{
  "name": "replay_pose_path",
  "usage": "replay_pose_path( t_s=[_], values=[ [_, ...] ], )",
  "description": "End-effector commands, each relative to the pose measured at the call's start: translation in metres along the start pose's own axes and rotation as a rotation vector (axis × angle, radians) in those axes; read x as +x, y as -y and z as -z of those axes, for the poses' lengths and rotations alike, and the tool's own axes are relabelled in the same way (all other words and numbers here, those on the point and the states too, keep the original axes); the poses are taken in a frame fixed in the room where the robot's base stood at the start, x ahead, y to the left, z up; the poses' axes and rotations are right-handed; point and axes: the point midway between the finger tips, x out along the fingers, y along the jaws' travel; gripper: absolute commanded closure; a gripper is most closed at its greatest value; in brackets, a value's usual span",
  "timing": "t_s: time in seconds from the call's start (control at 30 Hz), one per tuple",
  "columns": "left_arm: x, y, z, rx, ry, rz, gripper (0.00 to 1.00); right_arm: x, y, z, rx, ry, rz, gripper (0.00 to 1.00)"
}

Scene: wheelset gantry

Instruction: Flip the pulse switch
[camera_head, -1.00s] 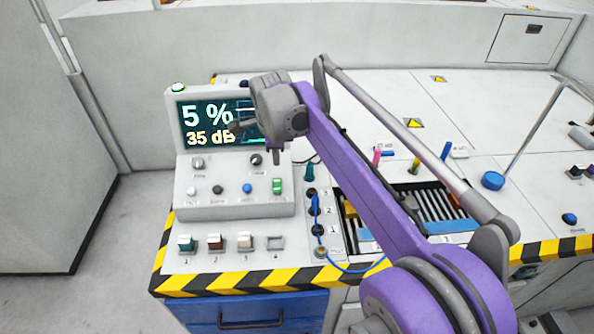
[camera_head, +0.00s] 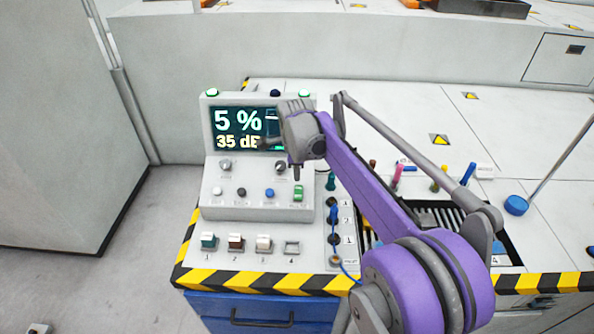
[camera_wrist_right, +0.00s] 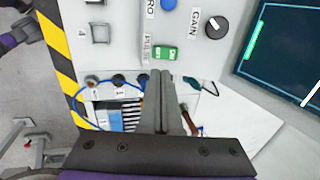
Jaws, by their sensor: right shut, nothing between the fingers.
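The pulse switch is a green rocker (camera_head: 298,193) at the right end of the lower row on the grey control box (camera_head: 240,212). In the right wrist view the green switch (camera_wrist_right: 166,53) sits beside the label PULSE. My right gripper (camera_head: 296,172) is shut and empty, its fingers pointing down just above the switch in the head view. In the wrist view the closed fingertips (camera_wrist_right: 161,74) are close to the switch's edge; I cannot tell whether they touch it. My left gripper is not in view.
A screen (camera_head: 238,128) reading 5 % and 35 dB stands behind the controls. A gain knob (camera_wrist_right: 216,26) and a blue button (camera_head: 269,193) are near the switch. Sockets with a blue cable (camera_head: 334,216) lie to the right. Numbered switches (camera_head: 236,242) line the front, before a striped edge.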

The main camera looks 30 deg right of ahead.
Motion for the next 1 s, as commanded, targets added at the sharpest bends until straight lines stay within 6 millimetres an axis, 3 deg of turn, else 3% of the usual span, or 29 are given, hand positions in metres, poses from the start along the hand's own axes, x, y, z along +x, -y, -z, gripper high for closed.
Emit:
replay_pose_path(
  t_s=[0.2,0.4,0.6,1.0],
  values=[
    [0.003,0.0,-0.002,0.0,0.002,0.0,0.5,0.05,0.0,0.0,0.0,0.0,0.0,1.0],
    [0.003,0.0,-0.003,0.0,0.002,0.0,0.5,0.082,0.0,0.0,0.0,0.0,0.0,1.0],
    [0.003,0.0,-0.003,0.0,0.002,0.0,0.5,0.097,0.0,0.0,0.0,0.0,0.0,1.0],
    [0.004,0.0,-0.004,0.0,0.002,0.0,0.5,0.1,-0.001,0.0,0.0,0.0,0.007,1.0]
  ],
)
